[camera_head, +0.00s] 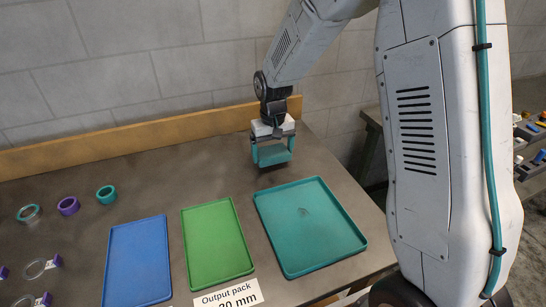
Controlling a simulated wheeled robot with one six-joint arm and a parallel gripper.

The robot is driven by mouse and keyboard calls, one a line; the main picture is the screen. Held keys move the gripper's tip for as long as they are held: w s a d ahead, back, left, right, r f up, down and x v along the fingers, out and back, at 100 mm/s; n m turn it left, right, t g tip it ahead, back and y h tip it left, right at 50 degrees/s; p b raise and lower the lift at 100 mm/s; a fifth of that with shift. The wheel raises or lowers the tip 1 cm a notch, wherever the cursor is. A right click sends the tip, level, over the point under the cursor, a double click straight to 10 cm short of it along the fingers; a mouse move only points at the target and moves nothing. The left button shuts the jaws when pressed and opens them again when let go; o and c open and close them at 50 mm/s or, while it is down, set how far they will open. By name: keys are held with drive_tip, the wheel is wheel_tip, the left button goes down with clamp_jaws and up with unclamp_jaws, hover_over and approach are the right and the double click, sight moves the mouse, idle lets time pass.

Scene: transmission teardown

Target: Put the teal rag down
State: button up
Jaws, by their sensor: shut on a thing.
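My gripper (273,138) is above the back right part of the table, behind the teal tray. It is shut on the teal rag (272,156), which shows as a teal band under and around the jaws. Its fingertips are partly hidden by the rag. The rag is close to the table top; I cannot tell whether it touches it.
A teal tray (262,204), a green tray (190,232) and a blue tray (112,250) lie side by side. Several rings, including a purple ring (68,206) and a teal ring (106,194), lie at left. A wooden backboard (130,137) edges the table (160,180).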

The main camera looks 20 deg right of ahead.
drive_tip(key=shift+f, duration=1.15)
drive_tip(key=shift+f, duration=0.2)
drive_tip(key=o, duration=0.9)
drive_tip(key=shift+c, duration=0.2)
drive_tip(key=shift+r, duration=0.1)
